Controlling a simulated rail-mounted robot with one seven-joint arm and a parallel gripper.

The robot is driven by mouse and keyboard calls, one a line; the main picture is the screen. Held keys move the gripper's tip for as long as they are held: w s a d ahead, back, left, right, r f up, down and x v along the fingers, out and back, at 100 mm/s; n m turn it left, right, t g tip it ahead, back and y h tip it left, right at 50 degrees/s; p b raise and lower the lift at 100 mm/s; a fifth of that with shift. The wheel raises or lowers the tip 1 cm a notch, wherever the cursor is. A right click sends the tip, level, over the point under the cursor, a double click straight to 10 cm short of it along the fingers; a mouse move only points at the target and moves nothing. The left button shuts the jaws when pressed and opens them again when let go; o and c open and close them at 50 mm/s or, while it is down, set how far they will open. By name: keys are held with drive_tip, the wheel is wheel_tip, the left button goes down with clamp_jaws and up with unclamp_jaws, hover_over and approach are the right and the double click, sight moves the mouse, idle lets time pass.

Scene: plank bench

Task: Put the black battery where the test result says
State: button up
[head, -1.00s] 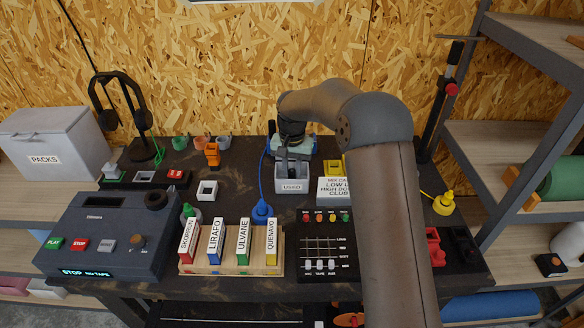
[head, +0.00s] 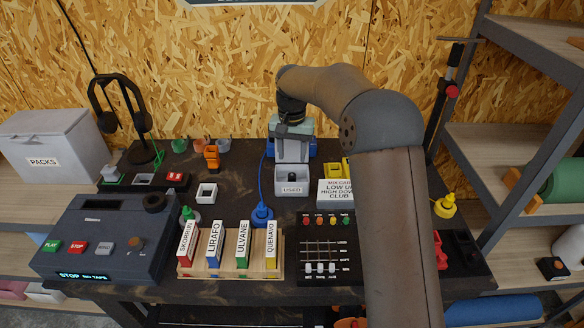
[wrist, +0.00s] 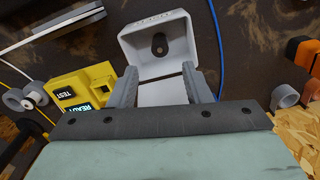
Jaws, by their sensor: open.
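A dark, round-ended object that looks like the black battery (wrist: 159,44) lies inside the light grey bin labelled USED (head: 281,188); the bin also shows in the wrist view (wrist: 127,38). My gripper (head: 291,158) is above and just behind the bin in the head view. In the wrist view my gripper (wrist: 160,85) has its two fingers apart with nothing between them, and the dark object is beyond the fingertips.
A mix card (head: 337,192) stands right of the bin. A rack of labelled tapes (head: 230,272), a tape deck (head: 110,230) and a slider panel (head: 325,250) line the front.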

wheel_tip(320, 180, up, 5)
drive_tip(key=s+d+r+n, duration=0.15)
drive_tip(key=s+d, duration=0.25)
drive_tip(key=s, duration=0.4)
drive_tip(key=s+d+r, duration=0.2)
drive_tip(key=s+d, duration=0.2)
drive_tip(key=s, duration=0.4)
drive_tip(key=s+d+f, duration=0.2)
drive_tip(key=s+f, duration=0.2)
drive_tip(key=s, duration=0.7)
drive_tip(key=s+d+f, duration=0.3)
drive_tip(key=s+f, duration=0.1)
drive_tip(key=s, duration=0.7)
drive_tip(key=shift+d+n+t, duration=0.2)
drive_tip(key=shift+n+t, duration=0.1)
drive_tip(key=shift+n, duration=0.15)
